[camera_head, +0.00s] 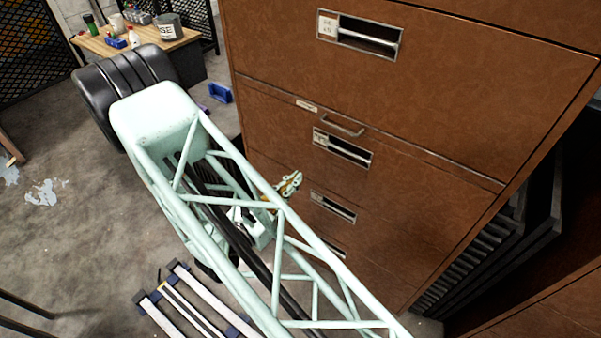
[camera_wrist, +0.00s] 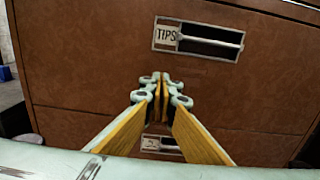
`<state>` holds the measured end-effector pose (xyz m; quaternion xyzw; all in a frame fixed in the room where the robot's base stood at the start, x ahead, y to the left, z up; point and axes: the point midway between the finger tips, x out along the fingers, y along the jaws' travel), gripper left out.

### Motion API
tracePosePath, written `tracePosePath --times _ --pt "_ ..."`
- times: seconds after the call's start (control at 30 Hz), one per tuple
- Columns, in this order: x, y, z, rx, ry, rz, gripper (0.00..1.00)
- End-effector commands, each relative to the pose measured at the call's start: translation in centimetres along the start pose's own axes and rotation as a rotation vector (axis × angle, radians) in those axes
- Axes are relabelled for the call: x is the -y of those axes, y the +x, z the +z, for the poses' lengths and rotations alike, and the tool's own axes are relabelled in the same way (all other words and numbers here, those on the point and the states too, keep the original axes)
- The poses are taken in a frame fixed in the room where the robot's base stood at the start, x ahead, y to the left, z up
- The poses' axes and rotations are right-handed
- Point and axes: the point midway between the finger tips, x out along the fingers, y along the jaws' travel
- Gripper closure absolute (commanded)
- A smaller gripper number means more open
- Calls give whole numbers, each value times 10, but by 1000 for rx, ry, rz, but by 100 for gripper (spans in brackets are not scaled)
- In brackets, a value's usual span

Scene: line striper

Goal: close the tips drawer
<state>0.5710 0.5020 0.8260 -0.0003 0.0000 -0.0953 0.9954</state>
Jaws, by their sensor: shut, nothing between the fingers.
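The tips drawer (camera_wrist: 100,60) has a brown front with a pale "TIPS" label (camera_wrist: 167,36) beside a dark slot pull (camera_wrist: 208,42) in the wrist view. The front fills most of that view. I cannot tell how far it stands out from the cabinet. My gripper (camera_wrist: 161,84) is shut and empty, its tips in front of the lower part of this front, below the label. Contact cannot be told. In the head view my gripper (camera_head: 291,183) is left of the brown cabinet (camera_head: 440,70), partly behind my pale green arm; the lower drawer labels are too small to read.
Another slot pull (camera_wrist: 160,147) shows below, partly behind the fingers. In the head view a wooden bench (camera_head: 145,38) with bottles and pots stands at the back left. A slatted rail piece (camera_head: 190,305) lies on the floor below. The grey floor (camera_head: 70,240) at left is mostly clear.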

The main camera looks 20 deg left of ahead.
Motion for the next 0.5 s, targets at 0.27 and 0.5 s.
tracePosePath --times 0.27,0.5 --pt "0 -23 0 0 -1 1 100" --pt "0 -31 0 0 -1 0 100"
